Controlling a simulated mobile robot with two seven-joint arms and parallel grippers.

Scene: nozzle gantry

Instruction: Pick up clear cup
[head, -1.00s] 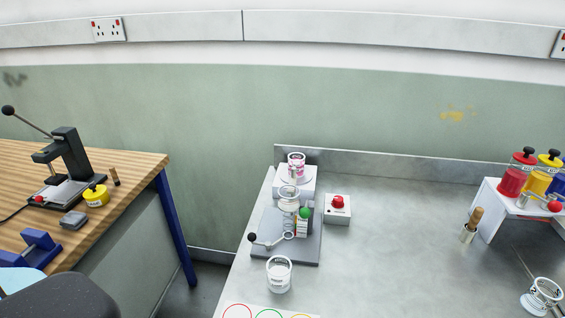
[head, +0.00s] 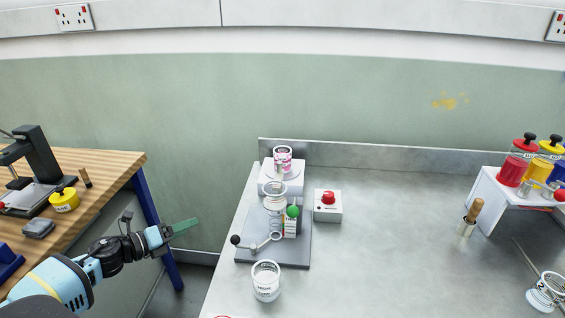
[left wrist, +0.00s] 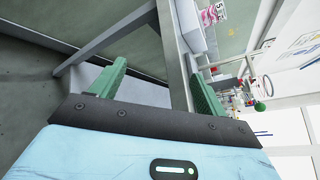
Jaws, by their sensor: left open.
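A clear cup (head: 266,282) with dark print stands upright near the front left of the grey metal bench, in front of the nozzle stand. A second clear cup (head: 545,291) with a label sits at the right edge of the head view, partly cut off. My left gripper (head: 190,224) is beyond the bench's left edge, well to the left of the first cup and apart from it. In the left wrist view, its two green fingers (left wrist: 158,70) are spread with nothing between them. My right gripper is not in view.
A white rack (head: 500,205) holds coloured jars. A wooden bench (head: 112,162) is at left. The metal bench's middle is clear.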

